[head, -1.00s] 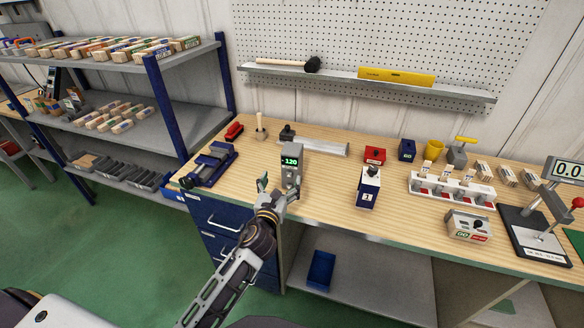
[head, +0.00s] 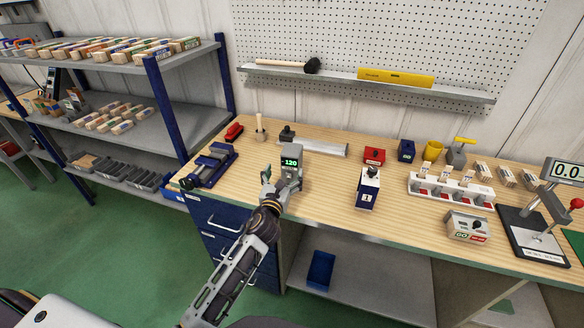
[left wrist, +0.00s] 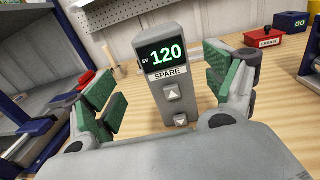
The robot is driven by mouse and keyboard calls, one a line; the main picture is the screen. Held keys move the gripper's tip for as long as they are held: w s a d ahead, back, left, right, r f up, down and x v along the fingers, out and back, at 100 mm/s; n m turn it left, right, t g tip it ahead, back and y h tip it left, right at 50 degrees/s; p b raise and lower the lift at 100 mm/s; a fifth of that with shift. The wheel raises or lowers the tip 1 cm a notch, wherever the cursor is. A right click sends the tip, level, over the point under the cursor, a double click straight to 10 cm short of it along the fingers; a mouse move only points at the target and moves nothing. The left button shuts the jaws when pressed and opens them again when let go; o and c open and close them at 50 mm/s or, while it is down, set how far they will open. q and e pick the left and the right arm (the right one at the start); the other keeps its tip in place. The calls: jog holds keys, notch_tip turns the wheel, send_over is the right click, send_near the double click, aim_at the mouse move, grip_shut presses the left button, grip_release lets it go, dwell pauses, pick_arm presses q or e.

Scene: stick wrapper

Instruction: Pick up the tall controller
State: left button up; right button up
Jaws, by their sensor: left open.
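The tall controller (head: 292,160) is a grey upright box standing on the wooden workbench, with a green "120" on its dark display. In the left wrist view the green-padded fingers of the left gripper (left wrist: 166,88) stand to either side of the controller, with a visible gap on each side. The controller's lower part is hidden by my gripper. My right gripper is not in view.
A blue vise (head: 210,165) stands to the left. A blue-and-white box marked 1 (head: 368,188) stands to the right, with a red box (head: 375,155) behind it. A grey metal bar (head: 320,147) lies behind the controller. Bare bench lies between the controller and the marked box.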

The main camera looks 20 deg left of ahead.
aim_at(288, 164)
pick_arm(q)
jog(key=shift+w+a, duration=0.1)
jog(key=shift+w, duration=2.2)
jog(key=shift+w, duration=0.1)
jog(key=shift+w+r+p, duration=0.25)
jog(key=shift+w+p, duration=0.25)
jog(key=shift+w, duration=0.7)
jog(key=shift+w+f, duration=0.1)
jog(key=shift+w, duration=1.2)
jog(key=shift+c, duration=0.4)
jog(key=c, duration=1.7)
jog(key=shift+r, duration=0.25)
